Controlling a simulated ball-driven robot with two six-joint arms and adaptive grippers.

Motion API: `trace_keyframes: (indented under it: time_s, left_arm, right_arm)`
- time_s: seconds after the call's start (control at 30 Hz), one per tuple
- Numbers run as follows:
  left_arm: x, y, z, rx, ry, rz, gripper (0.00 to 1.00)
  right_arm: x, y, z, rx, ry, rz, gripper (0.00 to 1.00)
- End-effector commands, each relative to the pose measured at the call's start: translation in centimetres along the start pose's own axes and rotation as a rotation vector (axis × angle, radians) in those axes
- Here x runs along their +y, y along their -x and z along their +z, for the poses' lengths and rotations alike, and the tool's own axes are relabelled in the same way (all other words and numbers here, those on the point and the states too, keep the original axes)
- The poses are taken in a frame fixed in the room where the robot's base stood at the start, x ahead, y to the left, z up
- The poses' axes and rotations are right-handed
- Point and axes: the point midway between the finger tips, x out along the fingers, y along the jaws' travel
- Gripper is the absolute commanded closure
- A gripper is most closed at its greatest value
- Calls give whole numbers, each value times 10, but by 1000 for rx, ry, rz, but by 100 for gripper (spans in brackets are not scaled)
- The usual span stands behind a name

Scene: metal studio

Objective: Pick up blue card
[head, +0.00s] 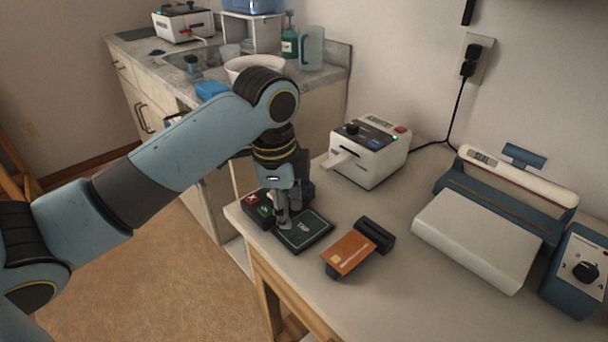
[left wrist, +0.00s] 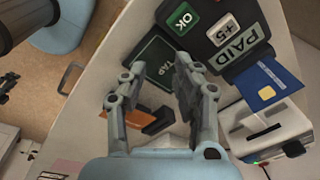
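The blue card (left wrist: 265,85) shows in the left wrist view, right of centre, with a gold chip and pale print. It borders the dark payment terminal (left wrist: 212,25) by its PAID display; I cannot tell whether it is in a slot. In the head view I cannot make the card out behind my arm. My left gripper (head: 284,218) points down over the black TAP pad (head: 303,231). In the left wrist view the left gripper (left wrist: 158,68) has its fingers apart, with nothing between them, and the blue card lies to their right. My right gripper is not in view.
An orange card (head: 349,251) rests in a black holder (head: 375,234) right of the pad. A white machine (head: 369,151) stands behind. A sealer (head: 480,236) and a blue box with a knob (head: 575,270) fill the right side. The front middle of the table is clear.

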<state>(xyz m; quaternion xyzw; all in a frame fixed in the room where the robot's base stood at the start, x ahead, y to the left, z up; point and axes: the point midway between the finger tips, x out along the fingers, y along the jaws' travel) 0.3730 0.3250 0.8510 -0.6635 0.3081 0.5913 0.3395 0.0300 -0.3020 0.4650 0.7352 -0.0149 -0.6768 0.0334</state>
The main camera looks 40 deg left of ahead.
Motion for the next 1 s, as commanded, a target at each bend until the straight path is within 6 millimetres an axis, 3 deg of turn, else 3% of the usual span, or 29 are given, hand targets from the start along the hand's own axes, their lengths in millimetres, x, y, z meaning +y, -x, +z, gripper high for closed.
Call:
trace_keyframes:
  time_s: [0.2, 0.3, 0.47, 0.73, 1.0]
  left_arm:
    - [-87, 49, 0, 5, -373, 79, 70]
    - [-119, 79, 2, 33, -534, 118, 70]
    - [-142, 105, 6, 72, -675, 147, 70]
    - [-136, 67, 5, 79, -697, 155, 70]
    - [-131, 42, 3, 78, -696, 153, 70]
  right_arm:
    - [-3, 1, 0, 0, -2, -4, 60]
    - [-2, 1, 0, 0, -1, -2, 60]
    - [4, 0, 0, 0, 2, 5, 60]
    - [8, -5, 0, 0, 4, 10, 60]
    - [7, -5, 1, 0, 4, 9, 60]
